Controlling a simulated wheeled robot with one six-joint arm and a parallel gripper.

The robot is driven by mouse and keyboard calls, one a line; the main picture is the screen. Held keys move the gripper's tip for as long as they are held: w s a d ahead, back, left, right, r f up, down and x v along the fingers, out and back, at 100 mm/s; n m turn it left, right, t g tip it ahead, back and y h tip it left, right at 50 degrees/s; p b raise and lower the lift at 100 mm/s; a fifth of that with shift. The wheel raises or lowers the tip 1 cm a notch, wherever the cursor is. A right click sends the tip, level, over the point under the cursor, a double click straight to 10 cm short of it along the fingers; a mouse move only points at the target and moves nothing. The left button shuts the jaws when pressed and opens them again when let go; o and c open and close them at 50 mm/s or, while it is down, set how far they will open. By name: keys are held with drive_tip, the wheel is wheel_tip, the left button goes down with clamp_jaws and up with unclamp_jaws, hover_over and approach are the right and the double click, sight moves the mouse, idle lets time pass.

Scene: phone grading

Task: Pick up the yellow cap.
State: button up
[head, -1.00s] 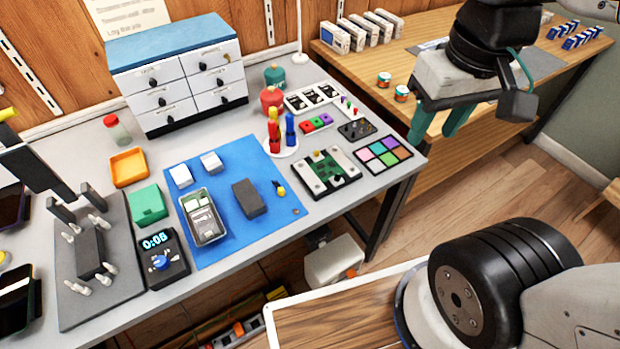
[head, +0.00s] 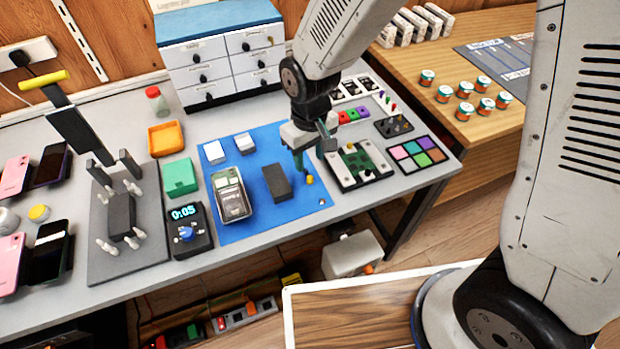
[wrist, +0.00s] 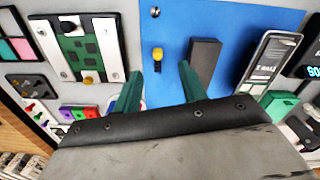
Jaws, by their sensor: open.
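The small yellow cap (head: 310,180) lies on the right part of the blue mat (head: 240,228), beside a dark grey block (head: 277,182). In the wrist view the yellow cap (wrist: 157,54) has a dark part at its lower end. It shows between and a little beyond my two green fingertips. My gripper (head: 312,155) is open and empty, pointing down over the mat close to the cap. In the wrist view my gripper (wrist: 161,70) has a clear gap between its fingers. I cannot tell the exact height of the fingertips above the mat.
A green circuit board in a fixture (head: 358,166) stands just right of the cap. A phone in a clear tray (head: 231,195) lies left of the grey block. Another yellow-topped round item (head: 39,213) sits at the far left among phones. The mat's front right is mostly bare.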

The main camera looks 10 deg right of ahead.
sight(310, 177)
drive_tip(key=f, duration=0.8)
drive_tip(key=shift+w+d, duration=0.1)
drive_tip(key=shift+w, duration=0.25)
drive_tip(key=shift+c, duration=0.3)
clamp_jaws()
